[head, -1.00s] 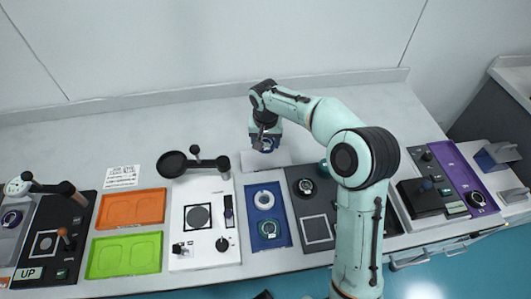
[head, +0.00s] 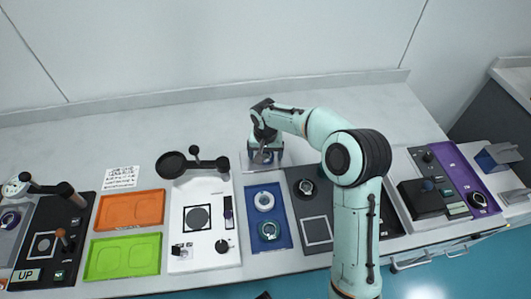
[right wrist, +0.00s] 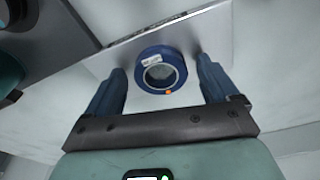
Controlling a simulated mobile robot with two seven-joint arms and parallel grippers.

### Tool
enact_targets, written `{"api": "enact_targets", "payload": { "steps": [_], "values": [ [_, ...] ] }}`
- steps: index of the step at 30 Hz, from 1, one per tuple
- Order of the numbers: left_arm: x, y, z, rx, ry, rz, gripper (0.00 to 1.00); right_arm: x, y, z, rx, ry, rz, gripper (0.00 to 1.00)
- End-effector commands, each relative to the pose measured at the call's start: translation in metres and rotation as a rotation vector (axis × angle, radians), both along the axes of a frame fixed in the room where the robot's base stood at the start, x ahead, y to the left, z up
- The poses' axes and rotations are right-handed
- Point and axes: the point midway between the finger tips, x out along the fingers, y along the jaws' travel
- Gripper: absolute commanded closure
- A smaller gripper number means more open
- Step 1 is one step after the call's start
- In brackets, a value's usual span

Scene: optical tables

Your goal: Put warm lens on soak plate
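My right gripper (head: 265,158) is low over a pale flat plate (head: 244,163) at the back of the table. In the right wrist view, its two blue fingers (right wrist: 160,85) are open. A blue ring-shaped lens (right wrist: 160,70) with an orange dot on its rim is between them, with a small gap on each side. It appears to rest on the plate, which also shows in the right wrist view (right wrist: 211,40). In the head view the gripper mostly hides the lens. My left gripper is not in view.
Orange (head: 130,194) and green (head: 100,268) trays lie further left. The table behind is clear.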

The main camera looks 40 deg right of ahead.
Motion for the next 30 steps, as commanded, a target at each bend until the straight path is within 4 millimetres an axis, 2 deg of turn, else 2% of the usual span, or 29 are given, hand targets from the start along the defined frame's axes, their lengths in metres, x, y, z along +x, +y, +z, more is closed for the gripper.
{"api": "enact_targets", "payload": {
  "steps": [6, 10, 24, 30],
  "values": [
    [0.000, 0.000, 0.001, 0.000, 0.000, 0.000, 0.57, 0.000, 0.000, 0.001, 0.000, 0.000, 0.000, 0.13],
    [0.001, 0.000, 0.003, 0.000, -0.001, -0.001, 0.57, 0.000, 0.000, 0.011, -0.001, -0.002, 0.000, 0.13],
    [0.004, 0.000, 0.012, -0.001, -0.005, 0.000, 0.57, -0.009, 0.007, 0.104, -0.001, -0.003, 0.000, 0.13],
    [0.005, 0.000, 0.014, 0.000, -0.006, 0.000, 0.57, -0.011, 0.009, 0.121, 0.000, -0.001, 0.000, 0.13]
  ]
}}
